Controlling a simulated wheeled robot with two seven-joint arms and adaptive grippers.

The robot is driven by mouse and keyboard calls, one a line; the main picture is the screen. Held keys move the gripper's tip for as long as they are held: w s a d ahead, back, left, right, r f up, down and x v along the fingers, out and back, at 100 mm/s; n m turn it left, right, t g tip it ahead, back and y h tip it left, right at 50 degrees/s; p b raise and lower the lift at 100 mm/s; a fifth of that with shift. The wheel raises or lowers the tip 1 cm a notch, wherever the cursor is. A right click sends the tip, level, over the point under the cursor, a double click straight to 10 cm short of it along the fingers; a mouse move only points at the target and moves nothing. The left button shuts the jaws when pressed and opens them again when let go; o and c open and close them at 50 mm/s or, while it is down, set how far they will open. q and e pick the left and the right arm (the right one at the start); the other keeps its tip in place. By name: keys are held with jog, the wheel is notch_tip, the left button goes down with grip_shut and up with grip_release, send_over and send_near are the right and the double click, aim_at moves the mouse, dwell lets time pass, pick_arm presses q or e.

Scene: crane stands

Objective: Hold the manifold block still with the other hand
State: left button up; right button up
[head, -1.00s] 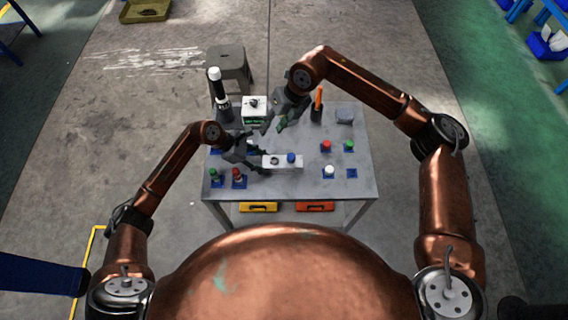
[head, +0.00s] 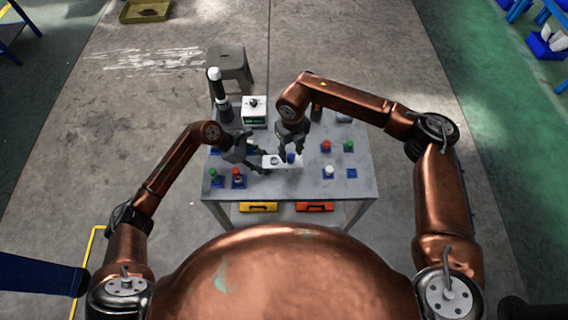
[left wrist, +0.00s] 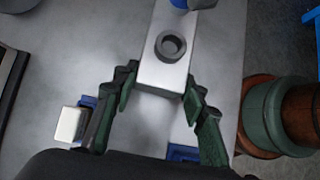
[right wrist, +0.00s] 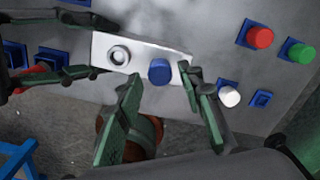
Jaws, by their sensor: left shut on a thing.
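The manifold block (head: 270,166) is a white bar lying on the grey table, with a grey ring port (left wrist: 170,45) and a blue cap (right wrist: 160,71) on top. My left gripper (head: 258,162) is shut on the block's left end; in the left wrist view its fingers (left wrist: 160,84) lie along both sides. My right gripper (head: 291,152) is over the right half of the block. In the right wrist view its fingers (right wrist: 162,80) are open, one on each side of the blue cap. I cannot tell whether they touch it.
Blue stands hold red (right wrist: 258,36), green (right wrist: 300,51) and white (right wrist: 230,96) caps to the right. One blue stand (right wrist: 262,100) is empty. Green (head: 213,173) and red (head: 237,174) caps stand at front left. A white box (head: 255,112) and a black-and-white bottle (head: 218,88) stand at the back.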

jog(key=shift+f, duration=1)
jog(key=shift+c, duration=0.2)
grip_shut()
jog(key=shift+r, duration=0.15)
jog(key=n, duration=0.3)
jog(key=shift+n, duration=1.1)
